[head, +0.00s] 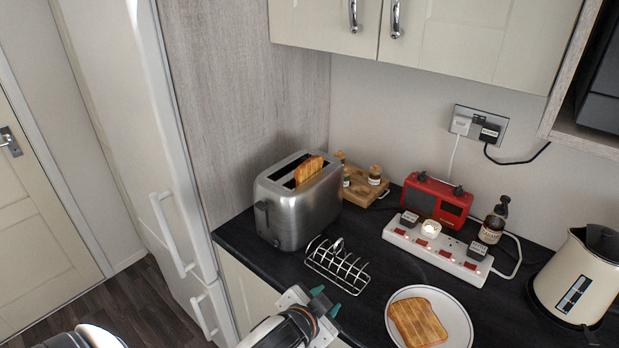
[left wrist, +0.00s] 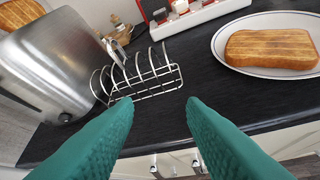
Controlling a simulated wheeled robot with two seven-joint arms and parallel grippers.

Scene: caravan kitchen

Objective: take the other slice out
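A silver toaster (head: 298,205) stands on the dark counter at the back left; it also shows at the left of the left wrist view (left wrist: 62,65). One toasted slice (head: 309,170) sticks up out of its far slot. Another toasted slice (head: 417,322) lies on a white plate (head: 464,318) at the front right; that slice shows in the left wrist view (left wrist: 270,49) too. My left gripper (head: 325,301) is at the counter's front edge, in front of the toast rack. Its green fingertips (left wrist: 158,108) are apart with nothing between them. My right gripper is not in view.
An empty wire toast rack (head: 337,266) stands between the toaster and plate. Behind are a wooden board with jars (head: 362,188), a red radio (head: 437,200) and a white power strip (head: 435,246). A cream kettle (head: 574,280) is at the right. Wall cupboards (head: 480,40) hang above.

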